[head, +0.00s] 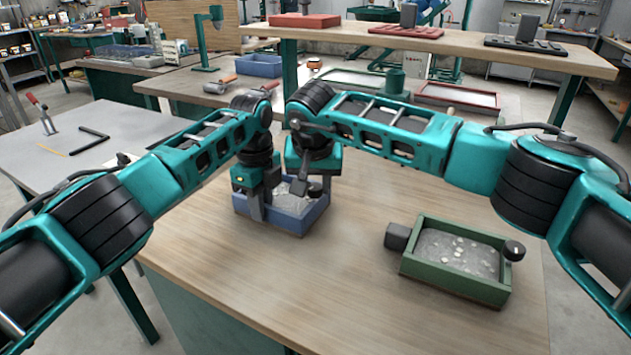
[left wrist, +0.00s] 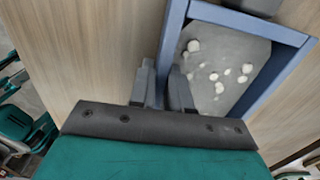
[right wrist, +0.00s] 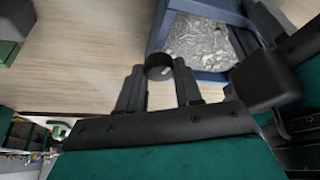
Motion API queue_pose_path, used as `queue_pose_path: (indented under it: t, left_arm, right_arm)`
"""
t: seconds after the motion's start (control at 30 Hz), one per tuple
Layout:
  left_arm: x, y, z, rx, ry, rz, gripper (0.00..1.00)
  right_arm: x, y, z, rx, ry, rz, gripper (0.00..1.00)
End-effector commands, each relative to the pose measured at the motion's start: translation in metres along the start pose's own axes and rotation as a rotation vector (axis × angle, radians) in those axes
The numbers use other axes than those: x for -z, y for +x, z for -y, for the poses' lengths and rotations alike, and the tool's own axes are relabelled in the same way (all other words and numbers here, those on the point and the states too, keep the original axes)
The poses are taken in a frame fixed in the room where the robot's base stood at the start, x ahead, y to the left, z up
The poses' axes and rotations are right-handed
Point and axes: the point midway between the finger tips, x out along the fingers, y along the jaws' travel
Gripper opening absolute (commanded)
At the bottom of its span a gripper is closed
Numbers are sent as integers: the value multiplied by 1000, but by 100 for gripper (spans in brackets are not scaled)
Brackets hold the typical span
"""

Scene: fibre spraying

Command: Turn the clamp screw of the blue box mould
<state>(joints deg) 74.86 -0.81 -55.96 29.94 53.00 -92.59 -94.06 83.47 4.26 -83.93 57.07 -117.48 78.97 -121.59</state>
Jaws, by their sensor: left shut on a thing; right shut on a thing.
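The blue box mould (head: 312,215) stands on the wooden table, filled with grey material with pale lumps on top. It also shows in the left wrist view (left wrist: 277,87) and the right wrist view (right wrist: 160,32). My left gripper (left wrist: 161,66) is shut on the mould's side wall, one finger outside and one inside. The round dark knob of the clamp screw (right wrist: 158,66) is at the mould's edge in the right wrist view. My right gripper (right wrist: 158,76) is shut on this knob, with a finger on either side. In the head view my right arm partly hides the mould.
A green box mould (head: 455,281) with a black block and round knob stands to the right on the same table. The table front between the moulds is clear. A blue bin (head: 259,66) and hand tools lie behind. A grey side table (head: 75,140) stands left.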

Motion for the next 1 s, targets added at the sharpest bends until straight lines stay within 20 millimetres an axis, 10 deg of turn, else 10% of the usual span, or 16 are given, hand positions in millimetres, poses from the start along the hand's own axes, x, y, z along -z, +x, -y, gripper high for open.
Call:
queue_pose_path:
  t: [0.9,0.93,1.0]
  left_arm:
    - [-1,-1,0,0,-2,1,0]
    - [-1,-1,0,0,-2,1,0]
    - [-1,-1,0,0,-2,1,0]
  right_arm:
    - [0,0,1,-78,185,-1,4]
    - [0,0,1,-78,185,-1,37]
    - [0,0,1,-77,185,-1,44]
